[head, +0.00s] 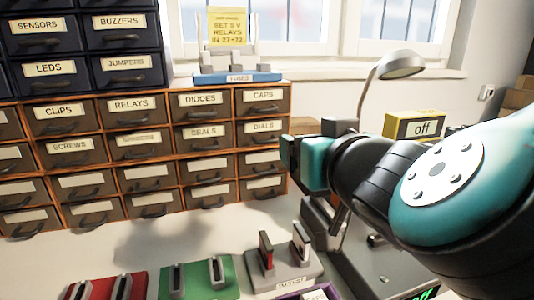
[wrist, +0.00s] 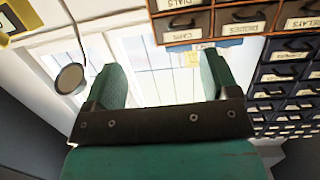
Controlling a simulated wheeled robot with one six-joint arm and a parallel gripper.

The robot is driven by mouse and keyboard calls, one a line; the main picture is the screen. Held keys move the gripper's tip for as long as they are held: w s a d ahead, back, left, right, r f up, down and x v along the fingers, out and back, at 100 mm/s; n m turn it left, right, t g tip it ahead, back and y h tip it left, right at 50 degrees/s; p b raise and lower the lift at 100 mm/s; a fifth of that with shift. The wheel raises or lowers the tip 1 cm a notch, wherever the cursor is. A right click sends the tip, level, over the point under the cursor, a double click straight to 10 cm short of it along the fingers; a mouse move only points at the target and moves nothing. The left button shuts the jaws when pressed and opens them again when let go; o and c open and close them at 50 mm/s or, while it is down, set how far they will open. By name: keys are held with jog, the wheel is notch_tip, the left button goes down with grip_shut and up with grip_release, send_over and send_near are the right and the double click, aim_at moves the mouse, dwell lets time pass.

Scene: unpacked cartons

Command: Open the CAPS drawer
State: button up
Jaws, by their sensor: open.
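The CAPS drawer (head: 263,100) is at the right end of the top row of the wooden drawer cabinet in the head view. It looks shut, with a dark handle under its white label. It also shows upside down in the wrist view (wrist: 184,27), beyond the fingers near the top edge. My gripper (head: 292,157) is to the right of the cabinet's right edge, lower than the CAPS drawer and apart from it. In the wrist view its two teal fingers (wrist: 160,72) are spread wide with nothing between them.
The DIALS drawer (head: 264,127) is directly below CAPS, and DIODES (head: 204,101) is to its left. A blue stand (head: 238,77) sits on the cabinet top. A lamp (head: 401,65) and a yellow box marked "off" (head: 419,127) stand right. Red and green (head: 199,277) holders stand in front.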

aim_at(268, 111)
jog(key=shift+n+t+y, duration=0.4)
jog(key=shift+t+y, duration=0.4)
jog(key=shift+t, duration=0.1)
jog(key=p+x, duration=0.3)
jog(key=x, duration=0.2)
jog(key=a+r+p+x, duration=0.1)
jog(key=p+x, duration=0.2)
jog(key=x, duration=0.3)
jog(key=a+p+x, duration=0.1)
jog(key=p+x, duration=0.2)
jog(key=x, duration=0.2)
jog(key=shift+w+r+p, duration=0.15)
jog(key=shift+w+p, duration=0.05)
jog(key=shift+p, duration=0.2)
jog(key=shift+c, duration=0.5)
